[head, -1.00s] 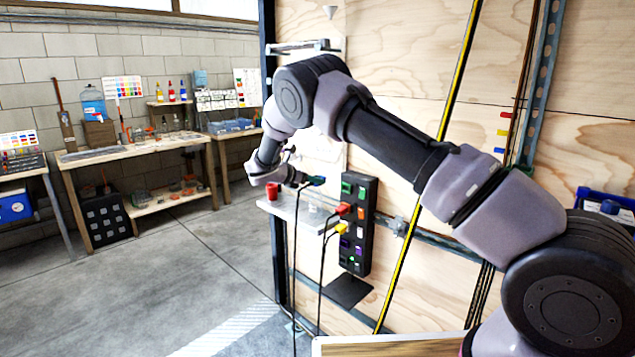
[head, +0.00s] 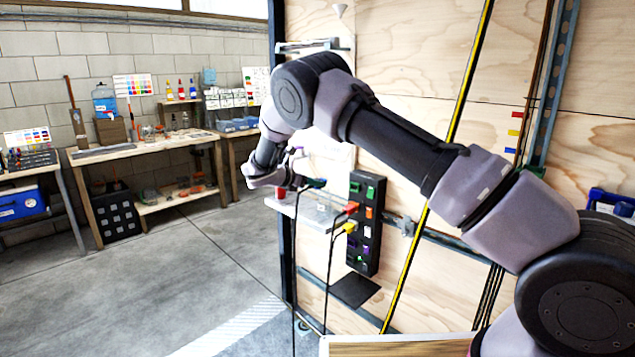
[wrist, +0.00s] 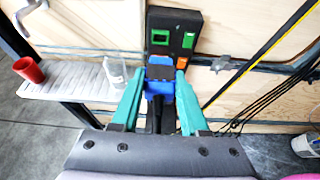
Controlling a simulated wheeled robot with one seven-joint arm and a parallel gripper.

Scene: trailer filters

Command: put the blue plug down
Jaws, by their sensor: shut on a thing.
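My gripper (wrist: 159,78) has teal fingers and is shut on the blue plug (wrist: 160,88), which shows between the fingertips in the wrist view. The plug has a dark patch on top. Behind it stands the black socket panel (wrist: 173,18) with green and orange sockets; I cannot tell whether the plug touches it. In the head view my gripper (head: 314,183) is small, above the white shelf (head: 318,213) and left of the black panel (head: 367,258). The plug itself is hard to make out there.
A red cup (wrist: 29,70) and a clear container (wrist: 116,73) stand on the shelf, left of my gripper. A red plug (head: 350,208) and a yellow plug (head: 349,228) with black cables sit at the panel. A workbench (head: 150,147) stands far left, with open floor before it.

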